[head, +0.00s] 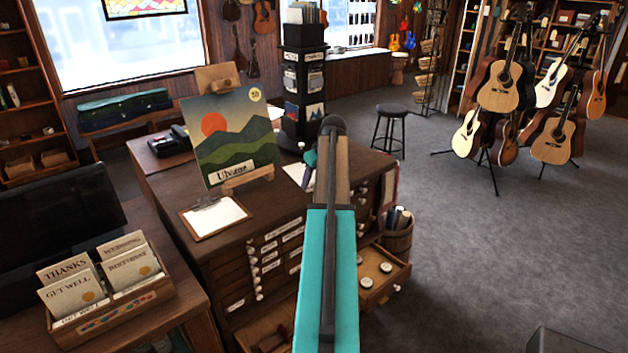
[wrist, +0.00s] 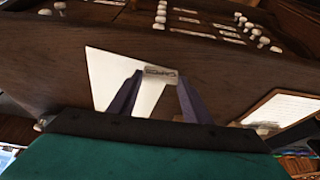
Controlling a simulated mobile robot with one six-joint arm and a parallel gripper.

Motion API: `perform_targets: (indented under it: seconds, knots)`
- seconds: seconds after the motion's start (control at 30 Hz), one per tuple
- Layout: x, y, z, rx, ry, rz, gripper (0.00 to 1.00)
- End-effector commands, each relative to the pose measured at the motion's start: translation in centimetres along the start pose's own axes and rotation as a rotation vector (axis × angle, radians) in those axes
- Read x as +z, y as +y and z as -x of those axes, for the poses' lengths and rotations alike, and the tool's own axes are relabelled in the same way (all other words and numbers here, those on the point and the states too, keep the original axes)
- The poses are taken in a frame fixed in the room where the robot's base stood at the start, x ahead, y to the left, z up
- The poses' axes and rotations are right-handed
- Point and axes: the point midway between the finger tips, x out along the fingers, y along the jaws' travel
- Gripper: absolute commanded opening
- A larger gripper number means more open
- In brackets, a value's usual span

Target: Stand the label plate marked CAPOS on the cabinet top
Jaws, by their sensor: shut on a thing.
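My gripper (wrist: 160,88) has purple fingers shut on a small pale label plate (wrist: 161,75) in the wrist view. Its dark lettering looks upside down there and seems to read CAPOS. The plate is over the brown cabinet top (wrist: 230,75); I cannot tell whether it touches the wood. In the head view my teal arm crosses the cabinet top (head: 160,179) and hides most of the gripper and the plate. A white sheet (wrist: 110,70) lies on the top behind the fingers; it also shows in the head view (head: 295,172).
A mountain picture (head: 232,132) stands on the cabinet with a clipboard (head: 215,216) before it. A black display rack (head: 303,80) and telephone (head: 168,143) stand farther back. A drawer (head: 385,283) is open at the right front. Cards (head: 130,268) stand at lower left.

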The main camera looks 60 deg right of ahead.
Motion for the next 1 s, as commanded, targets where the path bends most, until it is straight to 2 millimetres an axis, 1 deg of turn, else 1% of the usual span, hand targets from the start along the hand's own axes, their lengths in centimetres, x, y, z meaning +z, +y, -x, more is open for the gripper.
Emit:
perform_targets:
  seconds: [0.97,1.0]
  knots:
    - [0.31,-0.09,-0.95,0.0,0.0,0.001,0.23]
    - [0.29,-0.09,-0.92,0.0,0.0,0.002,0.49]
